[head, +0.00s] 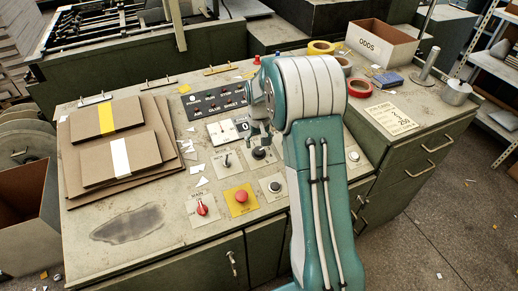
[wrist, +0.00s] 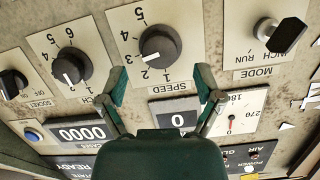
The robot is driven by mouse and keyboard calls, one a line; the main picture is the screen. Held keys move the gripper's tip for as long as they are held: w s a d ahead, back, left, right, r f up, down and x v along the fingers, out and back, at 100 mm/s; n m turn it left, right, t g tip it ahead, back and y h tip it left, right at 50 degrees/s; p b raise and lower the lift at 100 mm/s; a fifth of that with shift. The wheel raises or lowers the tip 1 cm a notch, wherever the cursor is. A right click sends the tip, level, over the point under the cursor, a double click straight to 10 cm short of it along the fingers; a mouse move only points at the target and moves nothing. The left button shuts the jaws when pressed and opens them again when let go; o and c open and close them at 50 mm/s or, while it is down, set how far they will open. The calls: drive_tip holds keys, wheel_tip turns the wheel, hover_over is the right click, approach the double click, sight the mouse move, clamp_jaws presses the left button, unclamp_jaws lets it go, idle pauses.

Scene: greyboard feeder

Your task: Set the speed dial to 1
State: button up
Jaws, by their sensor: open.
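The speed dial (wrist: 158,47) is a round black knob on a pale plate marked SPEED, upside down in the wrist view. Its white pointer mark aims to the lower left, around the 2 and 3; exactly where is hard to tell. In the head view the dial (head: 259,153) is partly covered by my gripper (head: 259,138). My gripper (wrist: 161,84) is open and empty. In the wrist view its two fingertips are spread to the lower left and lower right of the knob, with no visible contact.
Beside the speed dial are the mode lever (wrist: 265,27), another numbered dial (wrist: 70,67) and a gauge (wrist: 232,122). A display (wrist: 178,119) reads 0. A yellow-plated red button (head: 241,196) and a red main switch (head: 202,207) sit nearer the front. Card stacks (head: 105,115) lie left.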

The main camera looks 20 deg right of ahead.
sight(259, 150)
drive_tip(key=shift+f, duration=1.65)
drive_tip(key=c, duration=1.2)
drive_tip(key=shift+o, duration=0.2)
